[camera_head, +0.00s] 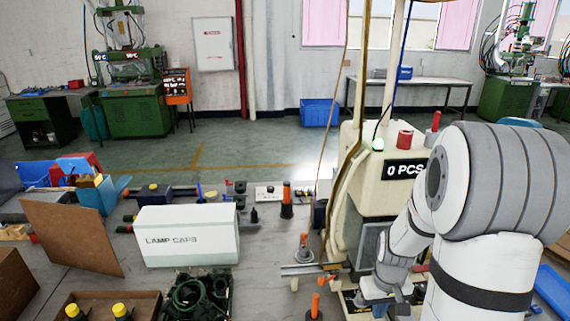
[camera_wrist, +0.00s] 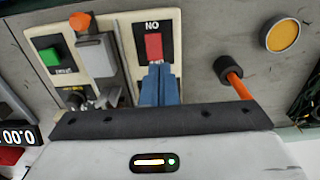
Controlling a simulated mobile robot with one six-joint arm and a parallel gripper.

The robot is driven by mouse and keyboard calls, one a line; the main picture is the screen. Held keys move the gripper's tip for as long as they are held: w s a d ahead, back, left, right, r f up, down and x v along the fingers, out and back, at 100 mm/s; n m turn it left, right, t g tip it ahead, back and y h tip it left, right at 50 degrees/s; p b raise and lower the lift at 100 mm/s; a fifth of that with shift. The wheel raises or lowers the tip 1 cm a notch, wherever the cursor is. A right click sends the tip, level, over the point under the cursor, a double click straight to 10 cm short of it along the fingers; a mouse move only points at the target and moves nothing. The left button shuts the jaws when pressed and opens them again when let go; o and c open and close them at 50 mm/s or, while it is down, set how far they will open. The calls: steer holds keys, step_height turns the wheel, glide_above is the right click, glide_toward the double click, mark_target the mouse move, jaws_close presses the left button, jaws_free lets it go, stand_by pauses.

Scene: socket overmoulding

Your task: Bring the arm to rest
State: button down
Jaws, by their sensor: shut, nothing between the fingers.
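My gripper (camera_wrist: 158,72) shows in the wrist view as two blue fingers pressed together, with nothing between them. The fingertips are just below a red switch (camera_wrist: 153,46) on a cream and black plate, overlapping its lower edge in the picture; I cannot tell whether they touch it. In the head view my arm reaches down at the right, beside the cream machine (camera_head: 400,197) with the "0 PCS" display. The fingers cannot be made out there.
Close around the fingers are a grey lever (camera_wrist: 98,55) with an orange tip, a green button (camera_wrist: 50,57), an orange-handled rod (camera_wrist: 238,86) and a round yellow button (camera_wrist: 283,36). A LAMP CAPS box (camera_head: 188,242) and a brown tray (camera_head: 138,304) stand left of the machine.

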steer(key=s+a+r+t, duration=0.1)
steer(key=s+a+r, duration=0.4)
steer(key=r, duration=0.3)
steer(key=s+a+r+t, duration=0.2)
steer(key=s+a+r, duration=0.3)
steer(key=s+r, duration=0.2)
step_height(320, 180, up, 3)
steer(key=shift+s+a+f, duration=0.2)
steer(key=shift+a, duration=0.1)
